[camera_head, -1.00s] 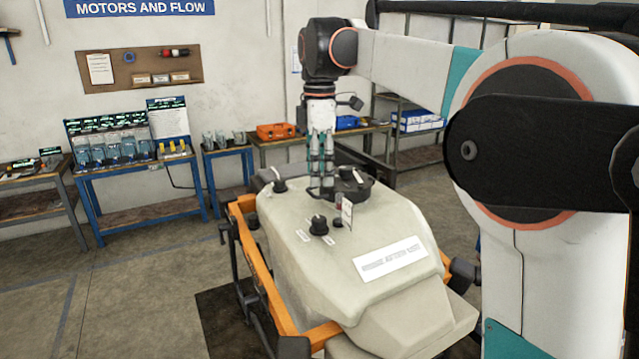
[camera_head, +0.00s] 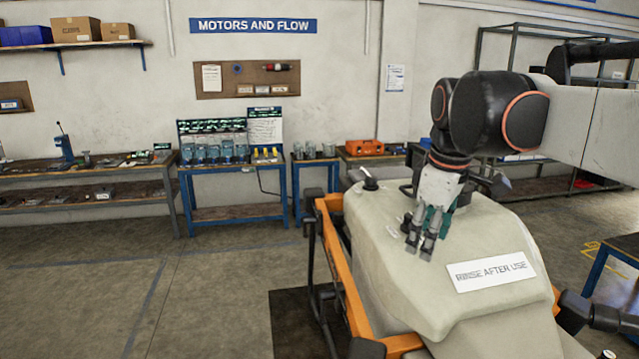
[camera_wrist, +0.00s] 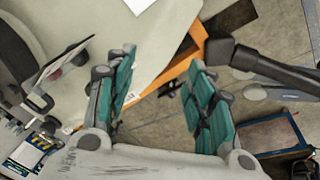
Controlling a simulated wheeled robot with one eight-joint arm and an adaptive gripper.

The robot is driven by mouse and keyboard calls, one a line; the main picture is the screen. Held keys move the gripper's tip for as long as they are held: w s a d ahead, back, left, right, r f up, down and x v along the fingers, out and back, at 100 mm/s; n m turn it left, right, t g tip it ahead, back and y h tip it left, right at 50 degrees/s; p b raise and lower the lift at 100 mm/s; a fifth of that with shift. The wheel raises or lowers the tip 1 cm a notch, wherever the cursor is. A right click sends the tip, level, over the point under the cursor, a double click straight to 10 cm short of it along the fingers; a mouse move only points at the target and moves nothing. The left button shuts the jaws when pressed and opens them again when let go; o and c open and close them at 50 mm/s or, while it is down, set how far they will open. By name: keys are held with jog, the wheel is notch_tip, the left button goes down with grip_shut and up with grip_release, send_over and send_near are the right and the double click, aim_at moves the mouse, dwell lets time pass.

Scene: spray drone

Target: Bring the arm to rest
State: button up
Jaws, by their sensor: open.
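My gripper (camera_head: 428,235) hangs over the top of the pale spray drone tank (camera_head: 395,285) in the head view, fingers pointing down. In the wrist view my gripper (camera_wrist: 160,95) shows its two teal-padded fingers spread apart, with nothing between them. The drone's orange frame (camera_wrist: 178,68) and the floor show beyond the fingers. A white label (camera_head: 490,270) reading "RINSE AFTER USE" is on the tank, to the right of the gripper. The arm partly hides the tank's top fittings.
A blue bench (camera_head: 230,166) with bottles stands at the back wall, beside a smaller blue table (camera_head: 316,160). An orange case (camera_head: 364,147) is on a bench behind the drone. A dark arm (camera_head: 592,318) sticks out from the drone's right side. The floor on the left is clear.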

jog(key=s+f+m+t+b, duration=0.2)
jog(key=s+f+m+b, duration=0.3)
jog(key=s+f, duration=0.4)
jog(key=s+f+m+t+b, duration=0.2)
jog(key=s+f+m+b, duration=0.3)
jog(key=f, duration=1.6)
jog(key=s+b, duration=0.3)
jog(key=s, duration=0.1)
jog(key=shift+a+t, duration=0.2)
jog(key=shift+t, duration=0.1)
